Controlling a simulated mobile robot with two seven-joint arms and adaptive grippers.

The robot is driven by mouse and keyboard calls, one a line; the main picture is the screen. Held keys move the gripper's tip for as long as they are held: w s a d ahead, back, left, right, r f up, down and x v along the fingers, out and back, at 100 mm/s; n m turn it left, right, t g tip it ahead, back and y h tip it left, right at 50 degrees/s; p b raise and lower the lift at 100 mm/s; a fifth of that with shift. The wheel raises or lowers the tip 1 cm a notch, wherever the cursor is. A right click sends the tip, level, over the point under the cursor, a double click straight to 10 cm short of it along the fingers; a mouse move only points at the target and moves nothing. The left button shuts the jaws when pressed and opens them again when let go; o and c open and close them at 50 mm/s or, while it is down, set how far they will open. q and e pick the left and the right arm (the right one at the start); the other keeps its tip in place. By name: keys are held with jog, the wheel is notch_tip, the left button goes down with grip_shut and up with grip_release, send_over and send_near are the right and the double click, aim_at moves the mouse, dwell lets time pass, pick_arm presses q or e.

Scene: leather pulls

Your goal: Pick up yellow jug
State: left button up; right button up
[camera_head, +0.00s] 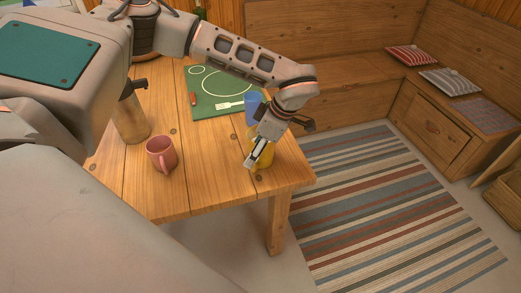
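The yellow jug (267,160) stands near the right front corner of the wooden table. It is partly hidden behind my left gripper (254,158). The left arm comes in from the upper left, reaches across the table and points the gripper down at the jug. The fingers overlap the jug in the picture. I cannot tell whether they touch it or are closed on it. My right gripper is not in view.
On the wooden table (205,190) are a pink mug (161,155), a brown vase-like container (132,119), a green mat (207,107) with a white utensil (229,106), and a blue cup (253,107). A striped rug (385,215) and a wooden bench (350,75) lie to the right.

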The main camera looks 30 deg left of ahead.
pick_arm(q)
jog(key=shift+a+f, duration=0.2)
jog(key=shift+f, duration=0.35)
jog(key=c, duration=1.4)
jog(key=shift+c, duration=0.8)
jog(key=shift+r, duration=0.2)
